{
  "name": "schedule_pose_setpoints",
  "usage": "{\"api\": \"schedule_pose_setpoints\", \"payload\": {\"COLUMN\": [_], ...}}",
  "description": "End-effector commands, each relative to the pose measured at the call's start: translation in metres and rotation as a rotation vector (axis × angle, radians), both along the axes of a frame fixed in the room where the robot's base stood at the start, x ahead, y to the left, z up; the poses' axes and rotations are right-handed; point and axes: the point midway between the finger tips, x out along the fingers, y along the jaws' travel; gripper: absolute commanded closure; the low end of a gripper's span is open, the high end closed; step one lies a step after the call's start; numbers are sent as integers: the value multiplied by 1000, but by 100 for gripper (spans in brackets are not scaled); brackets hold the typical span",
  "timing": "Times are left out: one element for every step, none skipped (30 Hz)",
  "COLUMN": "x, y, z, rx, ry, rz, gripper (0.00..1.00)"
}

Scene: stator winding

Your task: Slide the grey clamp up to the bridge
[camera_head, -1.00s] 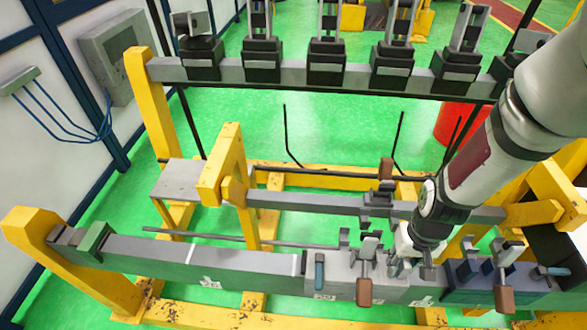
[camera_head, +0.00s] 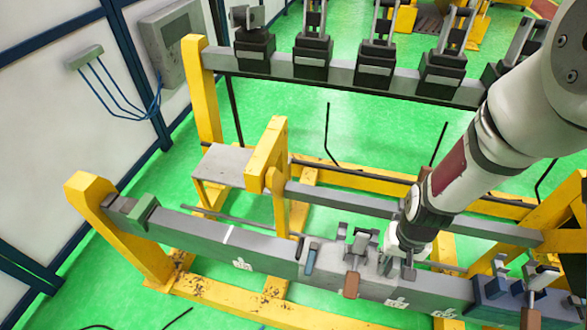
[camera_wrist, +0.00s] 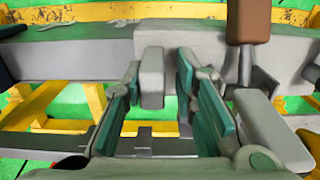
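The grey clamp (camera_head: 330,262) sits on the long front rail (camera_head: 270,253) in the head view, with a brown handle hanging at its front and a blue-grey lever at its left. My gripper (camera_head: 408,272) reaches down beside its right end. In the wrist view, the teal fingers (camera_wrist: 160,75) stand apart on either side of a grey upright block (camera_wrist: 152,80). The left finger is close against the block; a gap shows at the right finger. The brown handle (camera_wrist: 255,20) is at upper right. I cannot tell for certain which part is the bridge.
Another brown-handled clamp (camera_head: 533,300) stands right of my gripper. A second rail (camera_head: 340,199) runs behind. The rail left of the grey clamp is clear.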

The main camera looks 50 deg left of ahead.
Motion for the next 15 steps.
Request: {"api": "schedule_pose_setpoints", "payload": {"x": [-4, -5, -6, -6, -7, -7, -7, -7, -7, -6, -6, -6, -6, -6, -7], "y": [5, 6, 8, 9, 9, 10, 10, 10, 10, 10, 10, 10, 10, 9, 10], "z": [1, 1, 1, 0, 0, 0, 0, 0, 0, 0, 0, 0, 0, 0, 0], "rx": [1, 1, 1, 1, 1, 1, 1, 1, 1, 1, 1, 1, 1, 1, 1], "ry": [1, 1, 0, 0, 0, 0, 0, 0, 0, 0, 0, 0, 1, 1, 1], "rz": [2, 2, 2, 2, 2, 2, 1, 1, 1, 1, 0, 0, 0, 0, 0], "gripper": [77, 77, 77, 77, 77, 77, 77, 77, 77, 77, 77, 77, 77, 77, 77]}}
